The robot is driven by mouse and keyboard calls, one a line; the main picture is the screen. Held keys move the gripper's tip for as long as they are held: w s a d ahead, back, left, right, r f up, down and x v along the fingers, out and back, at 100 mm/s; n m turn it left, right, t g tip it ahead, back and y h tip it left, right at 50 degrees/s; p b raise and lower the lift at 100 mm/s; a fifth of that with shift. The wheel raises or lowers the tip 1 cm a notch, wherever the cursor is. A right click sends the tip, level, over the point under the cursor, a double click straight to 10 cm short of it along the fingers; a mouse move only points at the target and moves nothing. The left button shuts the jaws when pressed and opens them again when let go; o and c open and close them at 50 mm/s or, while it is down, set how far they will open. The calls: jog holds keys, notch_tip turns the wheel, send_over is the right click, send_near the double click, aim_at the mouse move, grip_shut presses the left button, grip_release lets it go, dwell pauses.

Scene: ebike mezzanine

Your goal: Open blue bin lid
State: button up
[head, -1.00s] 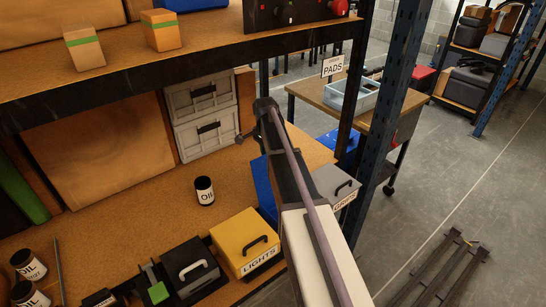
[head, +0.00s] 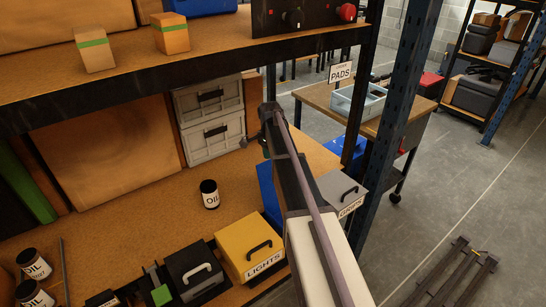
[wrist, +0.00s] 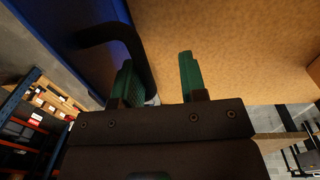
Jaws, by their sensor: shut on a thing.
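The blue bin's lid (head: 268,188) shows in the head view as a blue panel standing steeply up beside the yellow bin, partly behind my arm. In the wrist view the blue lid (wrist: 60,50) fills the upper left, with its black bent handle (wrist: 103,37) reaching between my green fingers. In the head view my gripper (head: 267,150) is small and mostly hidden at the far end of my arm. The bin's inside is hidden.
A yellow LIGHTS bin (head: 243,240) and a black bin (head: 186,262) stand to the left. A grey bin (head: 336,186) stands to the right of my arm. An oil can (head: 209,194) stands on the bench. A blue upright post (head: 400,110) and the upper shelf edge (head: 130,105) bound the space.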

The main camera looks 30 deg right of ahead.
jog(key=shift+w, duration=0.1)
notch_tip(320, 180, up, 11)
jog(key=p, duration=1.1)
jog(key=shift+w, duration=0.3)
jog(key=shift+f, duration=0.1)
jog(key=s+a+n, duration=0.8)
jog(key=s+a, duration=0.2)
jog(key=s, duration=0.3)
jog(key=s+a+n, duration=0.8)
jog(key=s+a, duration=0.3)
jog(key=s, duration=0.3)
jog(key=shift+t, duration=0.4)
